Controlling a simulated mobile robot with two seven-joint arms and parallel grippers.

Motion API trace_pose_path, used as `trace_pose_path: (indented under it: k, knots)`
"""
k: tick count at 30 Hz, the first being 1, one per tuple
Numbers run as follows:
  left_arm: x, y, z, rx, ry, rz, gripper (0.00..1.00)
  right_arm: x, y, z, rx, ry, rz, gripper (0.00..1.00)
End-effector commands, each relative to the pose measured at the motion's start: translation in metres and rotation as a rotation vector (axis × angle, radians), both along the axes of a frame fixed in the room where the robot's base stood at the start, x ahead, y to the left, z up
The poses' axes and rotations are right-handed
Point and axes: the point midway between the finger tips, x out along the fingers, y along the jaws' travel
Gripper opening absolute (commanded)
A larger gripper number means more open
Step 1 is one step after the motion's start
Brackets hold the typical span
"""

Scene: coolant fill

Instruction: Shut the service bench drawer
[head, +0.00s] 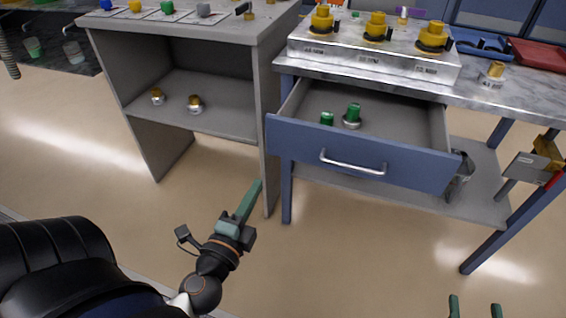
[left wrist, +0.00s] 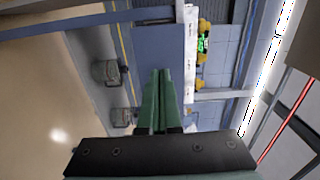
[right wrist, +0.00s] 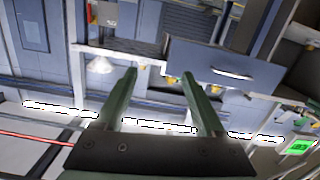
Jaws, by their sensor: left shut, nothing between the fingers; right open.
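The service bench drawer (head: 360,158) is pulled out, with a blue front and a silver bar handle (head: 352,166). Two green-topped fittings (head: 352,114) stand inside it. The drawer front also shows in the right wrist view (right wrist: 222,64). My left gripper (head: 258,186) is shut and empty, in front of the bench and left of the drawer front, apart from it. In the left wrist view its green fingers (left wrist: 160,72) lie together. My right gripper (head: 475,306) is low at the right, with only its fingertips showing. In the right wrist view its fingers (right wrist: 158,74) are spread and empty.
The bench top (head: 470,85) carries a metal block (head: 375,58) with several yellow-capped fittings, plus blue and red trays (head: 530,55). A grey shelf unit (head: 190,100) stands directly left of the bench. The floor (head: 370,250) in front of the drawer is clear.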

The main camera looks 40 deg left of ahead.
Motion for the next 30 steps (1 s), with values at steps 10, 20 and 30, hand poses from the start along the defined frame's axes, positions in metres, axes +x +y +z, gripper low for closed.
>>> trace_pose_path:
  k: [10, 20, 30]
  knots:
    - [0.014, 0.004, 0.003, 0.009, -0.004, 0.000, 0.00, -0.012, -0.001, -0.041, -0.001, 0.181, -0.015, 0.71]
    - [0.038, 0.011, 0.004, 0.009, -0.004, 0.001, 0.00, -0.046, 0.000, -0.107, -0.002, 0.470, -0.031, 0.71]
    - [0.085, 0.024, 0.005, 0.010, -0.005, -0.001, 0.00, -0.078, 0.004, -0.138, -0.001, 0.665, -0.033, 0.71]
